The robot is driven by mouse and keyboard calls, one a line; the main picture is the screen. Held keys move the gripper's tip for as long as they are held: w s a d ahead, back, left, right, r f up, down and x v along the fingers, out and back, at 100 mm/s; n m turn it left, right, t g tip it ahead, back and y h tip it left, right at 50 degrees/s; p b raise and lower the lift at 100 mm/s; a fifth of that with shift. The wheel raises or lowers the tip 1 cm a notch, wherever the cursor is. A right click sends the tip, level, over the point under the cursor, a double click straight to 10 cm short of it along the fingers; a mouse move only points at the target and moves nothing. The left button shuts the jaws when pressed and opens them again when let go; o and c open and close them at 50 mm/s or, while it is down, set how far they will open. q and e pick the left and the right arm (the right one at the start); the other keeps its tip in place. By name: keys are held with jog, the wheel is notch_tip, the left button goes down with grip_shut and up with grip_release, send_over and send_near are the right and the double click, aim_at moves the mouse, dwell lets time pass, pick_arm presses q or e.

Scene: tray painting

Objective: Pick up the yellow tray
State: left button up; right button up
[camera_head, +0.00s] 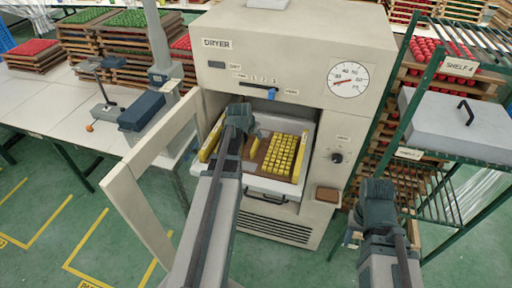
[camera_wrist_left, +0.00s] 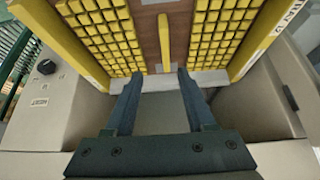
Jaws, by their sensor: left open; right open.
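The yellow tray (camera_head: 300,160) lies inside the open dryer (camera_head: 290,60). It has yellow side walls, a brown base and rows of small yellow blocks. In the left wrist view the tray (camera_wrist_left: 148,42) shows a raised yellow bar (camera_wrist_left: 164,42) along its brown middle strip, with blocks on both sides. My left gripper (camera_head: 243,118) reaches into the dryer opening and covers part of the tray. In its wrist view the left gripper (camera_wrist_left: 157,74) is open and empty, fingertips near the bar's near end. My right gripper (camera_head: 377,190) is open and empty, right of the dryer.
The dryer door (camera_head: 150,190) stands open on the left. A green shelf rack (camera_head: 430,60) with a grey lidded box (camera_head: 455,125) stands on the right. A white table (camera_head: 55,105) is at the left, with stacked trays behind. Green floor at the lower left is clear.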

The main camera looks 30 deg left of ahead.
pick_arm(q)
jog(key=a, duration=0.2)
jog(key=b, duration=0.7)
send_near(256, 142)
jog(key=x, duration=0.4)
jog(key=shift+a+f, duration=0.2)
jog(key=shift+f, duration=0.1)
jog(key=shift+w+f, duration=0.3)
jog(key=shift+w, duration=0.05)
jog(key=b+x, duration=0.5)
jog(key=shift+w+d+f, duration=0.1)
grip_shut()
dwell(0.5)
